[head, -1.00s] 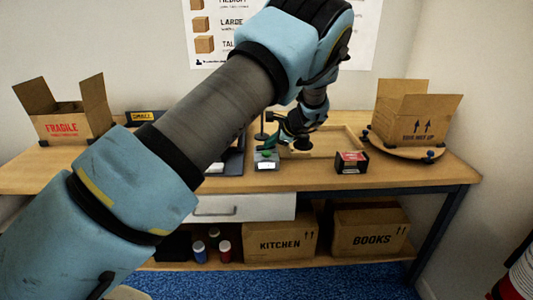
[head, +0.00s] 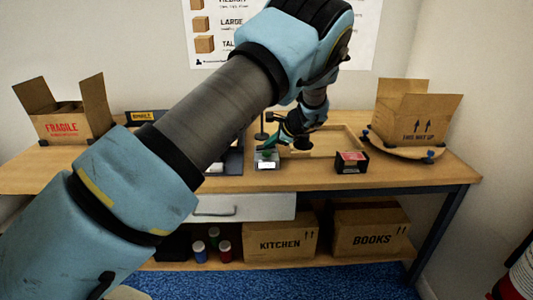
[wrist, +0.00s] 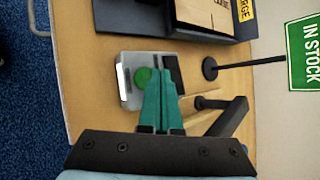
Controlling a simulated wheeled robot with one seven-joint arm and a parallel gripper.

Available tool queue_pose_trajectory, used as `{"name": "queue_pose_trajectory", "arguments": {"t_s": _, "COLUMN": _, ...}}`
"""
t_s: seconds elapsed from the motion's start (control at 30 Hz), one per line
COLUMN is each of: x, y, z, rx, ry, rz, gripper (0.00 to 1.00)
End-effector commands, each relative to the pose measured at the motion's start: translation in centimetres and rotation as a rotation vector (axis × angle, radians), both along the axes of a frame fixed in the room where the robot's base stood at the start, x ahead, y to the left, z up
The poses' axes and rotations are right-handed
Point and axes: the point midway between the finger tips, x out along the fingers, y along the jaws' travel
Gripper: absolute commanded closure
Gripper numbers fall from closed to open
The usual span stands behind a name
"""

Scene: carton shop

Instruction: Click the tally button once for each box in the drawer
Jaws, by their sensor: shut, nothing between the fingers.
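The tally button is a green round button on a small grey unit (head: 265,163) near the front edge of the bench. In the wrist view the green button (wrist: 142,77) shows at the left of my fingertips, partly covered by them. My gripper (head: 267,149) has teal fingers, shut and empty, with their tips over the unit. I cannot tell whether the tips touch the button. The drawer (head: 265,206) with a white front and grey handle is under the bench top and looks shut. Its inside is hidden, so no boxes in it show.
A small dark box with a red top (head: 351,162) stands right of the unit. A shallow wooden tray (head: 345,137) lies behind. Open cartons stand at left (head: 72,120) and right (head: 415,115). In the wrist view a post with an IN STOCK sign (wrist: 303,53) is close by.

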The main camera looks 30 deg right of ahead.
Motion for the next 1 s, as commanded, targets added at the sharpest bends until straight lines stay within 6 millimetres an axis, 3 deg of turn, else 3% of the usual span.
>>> {"name": "queue_pose_trajectory", "arguments": {"t_s": 1.0, "x": -0.01, "y": 0.0, "z": -1.16, "rx": 0.0, "ry": 0.0, "rz": 0.0, "gripper": 1.0}}
